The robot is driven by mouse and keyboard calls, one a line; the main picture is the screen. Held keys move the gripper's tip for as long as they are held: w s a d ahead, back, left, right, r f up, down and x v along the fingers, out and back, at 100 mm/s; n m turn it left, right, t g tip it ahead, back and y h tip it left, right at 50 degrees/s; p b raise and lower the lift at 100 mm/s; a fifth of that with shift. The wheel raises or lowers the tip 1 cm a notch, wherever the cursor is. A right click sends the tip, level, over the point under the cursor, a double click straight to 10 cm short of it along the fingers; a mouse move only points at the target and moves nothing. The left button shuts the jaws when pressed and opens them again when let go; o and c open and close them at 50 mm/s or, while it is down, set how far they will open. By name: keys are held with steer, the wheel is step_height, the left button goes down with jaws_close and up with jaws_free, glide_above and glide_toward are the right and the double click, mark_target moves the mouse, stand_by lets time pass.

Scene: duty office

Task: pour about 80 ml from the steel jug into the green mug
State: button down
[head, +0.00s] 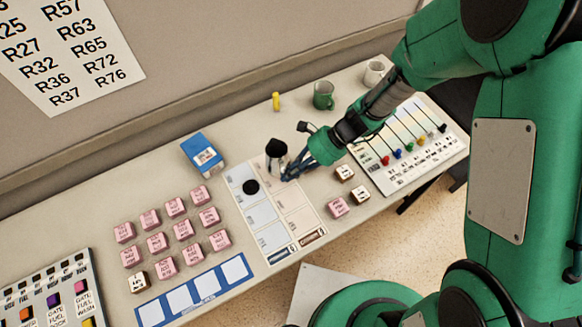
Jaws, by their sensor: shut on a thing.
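A small upright vessel with a dark top and a pale, shiny lower body (276,152) is at the middle of the table. It looks like the steel jug, but its spout and handle are not clear. My gripper (288,170) is shut on it from the right, and its fingers partly hide the lower body. I cannot tell whether it rests on the board or is just above it. The green mug (323,97) stands upright near the table's back edge, up and right of my gripper, apart from it. Its contents are not visible.
A white mug (374,72) and a yellow object (276,101) stand at the back. A blue box (202,150) and several pink blocks (183,230) are left. A black disc (250,186) lies on the marked board (271,242). A lever panel (415,145) is right.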

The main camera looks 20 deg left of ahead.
steer(key=shift+w, duration=0.1)
steer(key=w+d+r+m+t+h, duration=0.1)
steer(key=w+d+r+m+t, duration=0.3)
steer(key=w+d+m, duration=0.6)
steer(key=w+d+r+m+t+h+b, duration=0.1)
steer(key=w+d+r+m+t+h, duration=0.3)
steer(key=w, duration=1)
steer(key=w+d+r+m+t+y, duration=0.1)
steer(key=w+d+r+m+t, duration=0.35)
steer(key=w+d, duration=0.65)
steer(key=s+a+f+b, duration=0.1)
steer(key=s+a+b, duration=0.1)
steer(key=a, duration=1.1)
steer(key=s+a+f+b, duration=0.2)
steer(key=s+a, duration=0.1)
steer(key=a, duration=1)
steer(key=s+a+f+y+b, duration=0.1)
steer(key=s+a+f+b, duration=0.1)
steer(key=a, duration=1.2)
steer(key=shift+s+f+b, duration=0.15)
steer(key=shift+f+b, duration=0.1)
steer(key=shift+b, duration=0.1)
steer(key=shift+r+n, duration=0.1)
steer(key=shift+n, duration=0.15)
